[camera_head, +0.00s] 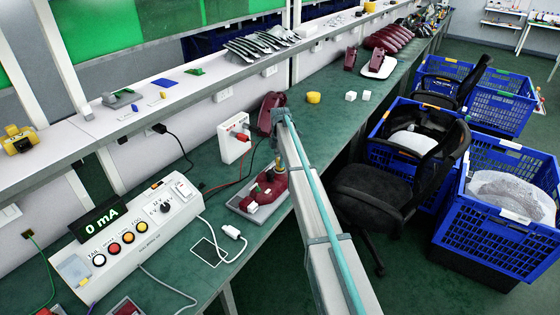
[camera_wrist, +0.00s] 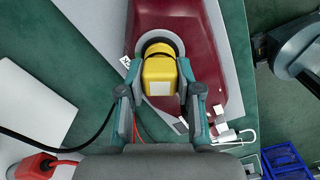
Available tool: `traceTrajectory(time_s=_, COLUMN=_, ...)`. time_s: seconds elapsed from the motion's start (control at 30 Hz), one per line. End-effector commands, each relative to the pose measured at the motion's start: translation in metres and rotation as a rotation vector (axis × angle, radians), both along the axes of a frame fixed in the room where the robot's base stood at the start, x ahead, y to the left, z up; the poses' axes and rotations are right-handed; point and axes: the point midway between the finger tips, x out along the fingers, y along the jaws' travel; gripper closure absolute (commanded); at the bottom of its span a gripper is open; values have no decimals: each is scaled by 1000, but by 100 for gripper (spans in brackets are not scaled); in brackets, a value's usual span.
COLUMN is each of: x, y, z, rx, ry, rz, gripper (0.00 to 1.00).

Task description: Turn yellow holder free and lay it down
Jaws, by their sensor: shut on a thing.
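In the wrist view, the yellow holder (camera_wrist: 160,78) sits at the round dark-rimmed opening of a dark red tail lamp (camera_wrist: 178,22). My gripper (camera_wrist: 160,70) has one finger on each side of the holder and is shut on it. The holder covers most of the opening, so I cannot tell how far it is turned or whether it is still seated. In the head view, the lamp (camera_head: 265,191) lies on a grey tray (camera_head: 240,207) on the green bench, with my arm coming in over its right side.
A white box with a red plug (camera_head: 236,140) and a control unit reading 0 mA (camera_head: 136,230) stand nearby. Another dark red lamp (camera_head: 271,112) is behind. A chair (camera_head: 390,190) stands right.

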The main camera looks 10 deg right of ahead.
Motion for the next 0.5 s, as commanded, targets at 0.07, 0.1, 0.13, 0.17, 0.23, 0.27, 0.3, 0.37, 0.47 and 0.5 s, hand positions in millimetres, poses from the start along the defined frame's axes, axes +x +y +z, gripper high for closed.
traceTrajectory(time_s=0.07, x=-3, y=0, z=2, rx=0, ry=7, rz=1, gripper=100)
traceTrajectory(time_s=0.1, x=-3, y=0, z=3, rx=0, ry=6, rz=1, gripper=100)
traceTrajectory(time_s=0.13, x=-3, y=0, z=4, rx=0, ry=6, rz=1, gripper=100)
traceTrajectory(time_s=0.17, x=-3, y=0, z=5, rx=-1, ry=5, rz=1, gripper=100)
traceTrajectory(time_s=0.23, x=-2, y=0, z=8, rx=0, ry=4, rz=1, gripper=100)
traceTrajectory(time_s=0.27, x=-2, y=0, z=9, rx=0, ry=3, rz=1, gripper=100)
traceTrajectory(time_s=0.3, x=-1, y=0, z=10, rx=0, ry=3, rz=1, gripper=100)
traceTrajectory(time_s=0.37, x=-1, y=0, z=12, rx=-1, ry=2, rz=0, gripper=100)
traceTrajectory(time_s=0.47, x=-1, y=0, z=15, rx=0, ry=1, rz=0, gripper=100)
traceTrajectory(time_s=0.5, x=-1, y=0, z=16, rx=0, ry=1, rz=0, gripper=100)
